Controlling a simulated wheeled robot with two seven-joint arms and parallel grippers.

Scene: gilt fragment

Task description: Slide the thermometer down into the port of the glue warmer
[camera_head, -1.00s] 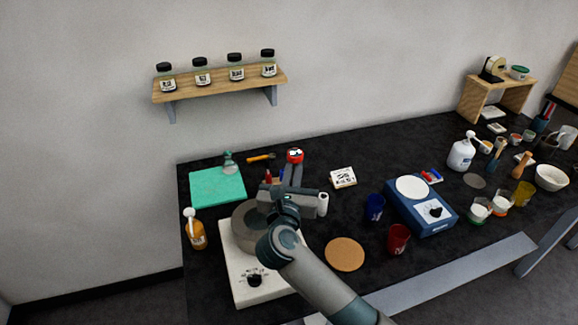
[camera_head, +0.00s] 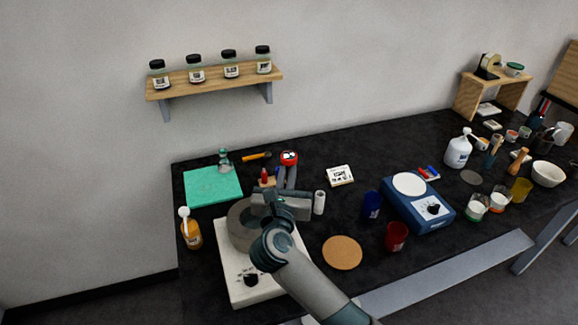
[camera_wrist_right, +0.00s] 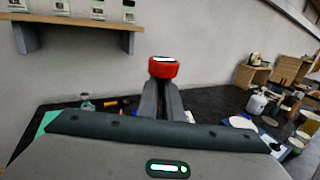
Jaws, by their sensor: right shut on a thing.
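The thermometer shows as a round red head with a white face (camera_head: 289,158) in the head view and at the top middle of the right wrist view (camera_wrist_right: 163,68). My right gripper (camera_head: 287,178) is shut on it, with the head sticking up above the fingertips. Its stem is hidden by the fingers. The glue warmer is a white base with a knob (camera_head: 234,275) and a round grey pot (camera_head: 240,228). My right wrist and hand stand over the pot's right side and cover part of it. I cannot see the port. My left gripper is not in view.
A green mat (camera_head: 212,186) and an orange pump bottle (camera_head: 191,232) are left of the hand. A cork disc (camera_head: 342,253), red cup (camera_head: 396,237), blue cup (camera_head: 371,205) and blue device (camera_head: 399,207) are to the right. A wooden shelf (camera_head: 215,82) with jars hangs behind.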

